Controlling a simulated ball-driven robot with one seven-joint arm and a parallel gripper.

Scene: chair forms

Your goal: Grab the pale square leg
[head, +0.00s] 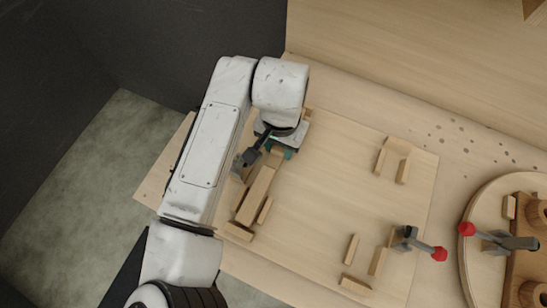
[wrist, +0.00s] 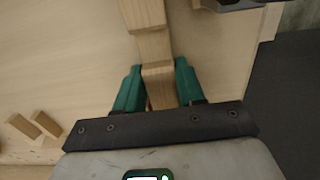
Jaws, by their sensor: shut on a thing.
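My gripper (wrist: 158,80) has two green fingers, one on each side of a pale square wooden leg (wrist: 160,92). It is shut on this leg, and the leg's end face shows between the fingertips. In the head view my gripper (head: 281,151) is mostly hidden under my white arm, at the left part of the wooden board. The leg's lower part is hidden by the fingers and the gripper body. I cannot tell whether it touches the board.
A long wooden block (head: 256,195) lies close by, with a grey clamp (head: 243,163) beside it. Several wooden pieces (head: 352,248) and a red-tipped clamp (head: 410,238) stand at the board's right. A round wooden fixture (head: 475,265) is farther right. The board's middle (head: 325,185) is clear.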

